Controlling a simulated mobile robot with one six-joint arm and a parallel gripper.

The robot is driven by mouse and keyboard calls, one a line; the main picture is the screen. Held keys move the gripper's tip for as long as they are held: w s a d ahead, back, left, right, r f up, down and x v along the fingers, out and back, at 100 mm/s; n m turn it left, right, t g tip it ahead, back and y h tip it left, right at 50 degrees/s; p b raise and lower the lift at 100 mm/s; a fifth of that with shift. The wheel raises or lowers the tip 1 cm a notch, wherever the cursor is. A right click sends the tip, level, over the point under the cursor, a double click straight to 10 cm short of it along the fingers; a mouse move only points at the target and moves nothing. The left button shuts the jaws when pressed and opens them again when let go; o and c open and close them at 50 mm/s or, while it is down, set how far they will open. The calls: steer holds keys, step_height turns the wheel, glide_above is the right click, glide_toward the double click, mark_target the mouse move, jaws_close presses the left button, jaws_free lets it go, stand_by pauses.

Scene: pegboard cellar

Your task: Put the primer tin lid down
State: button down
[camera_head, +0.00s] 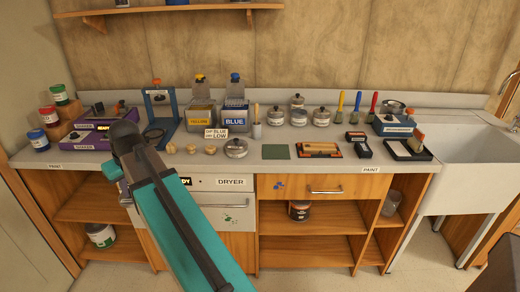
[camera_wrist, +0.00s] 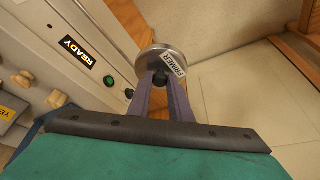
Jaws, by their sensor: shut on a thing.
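The primer tin lid (camera_wrist: 155,62) is a round metal disc with a dark knob and a white PRIMER label, seen in the wrist view. My gripper (camera_wrist: 161,84) is shut on its knob and holds it out in front of the cabinet fronts, apart from the counter. In the head view my arm hides the lid and the gripper's tips. An open tin (camera_head: 101,235) with a white and green side stands on the low left shelf; I cannot read its label. A darker tin (camera_head: 299,210) stands on the middle shelf.
The pale counter (camera_head: 245,180) is crowded with jars, brushes and boxes toward the back. A silver-lidded pot (camera_head: 236,148) stands near its front, beside a green mat (camera_head: 276,152). The dryer front (camera_head: 231,197) is below. A sink (camera_head: 473,165) is at right.

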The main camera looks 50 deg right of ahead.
steer(key=s+d+p, duration=0.1)
steer(key=s+d, duration=0.3)
steer(key=d, duration=0.5)
steer(key=s+d+r+p, duration=0.15)
steer(key=s+d, duration=0.25)
steer(key=d, duration=0.5)
steer(key=s+d+p, duration=0.1)
steer(key=s+d, duration=0.3)
steer(key=d, duration=0.5)
steer(key=s+d+m+p, duration=0.1)
steer(key=s+d+p, duration=0.2)
steer(key=s+d, duration=1.4)
steer(key=s, duration=0.3)
steer(key=shift+s+d+r+m+h+p, duration=0.15)
steer(key=shift+s+r+m+h+p, duration=0.15)
steer(key=shift+s+p, duration=0.1)
steer(key=w+d+p, duration=0.1)
steer(key=w+d, duration=0.2)
steer(key=w+d+p, duration=0.1)
steer(key=w+d, duration=0.2)
steer(key=w, duration=0.1)
steer(key=w+d+f+p, duration=0.1)
steer(key=w+d+p, duration=0.1)
steer(key=w+d, duration=0.1)
steer(key=shift+w+d+f, duration=0.1)
steer(key=shift+w, duration=0.55)
steer(key=shift+w+d+f+p, duration=0.2)
steer(key=shift+w+d+p, duration=0.2)
steer(key=shift+w, duration=0.2)
steer(key=shift+f, duration=0.1)
